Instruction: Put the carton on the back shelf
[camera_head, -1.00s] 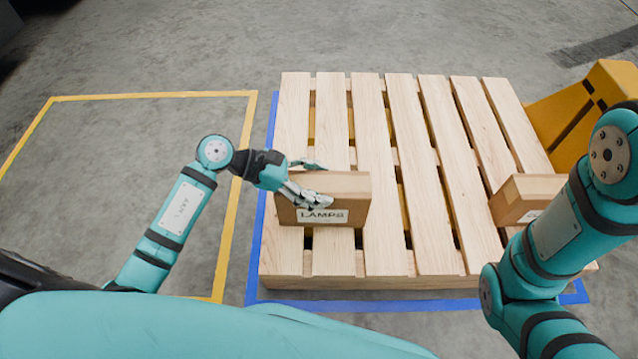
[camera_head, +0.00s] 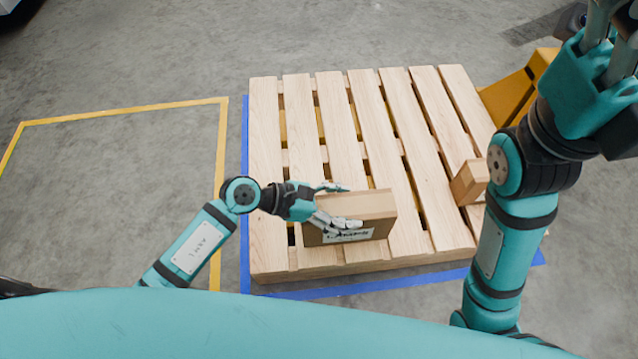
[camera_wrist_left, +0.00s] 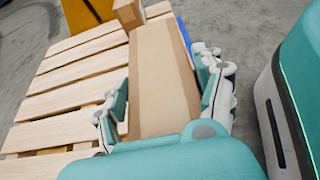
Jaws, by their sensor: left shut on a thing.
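A brown carton (camera_head: 368,207) with a white label, partly covered by my fingers, is at the front of the wooden pallet in the head view. My left gripper (camera_head: 340,206) is shut on this carton, its fingers along the two long sides. In the left wrist view the carton (camera_wrist_left: 162,75) lies between the fingers of the left gripper (camera_wrist_left: 165,110). Whether it touches the slats is hard to tell. My right gripper (camera_head: 612,65) is raised at the upper right, partly cut off by the frame; its fingertips are out of view. No shelf shows.
The slatted pallet (camera_head: 295,150) is mostly bare and stands inside blue floor tape. A second carton (camera_head: 468,182) stands at its right side, near my right arm. A yellow pallet jack (camera_head: 510,98) is behind it. A yellow-taped floor area (camera_head: 110,190) at left is empty.

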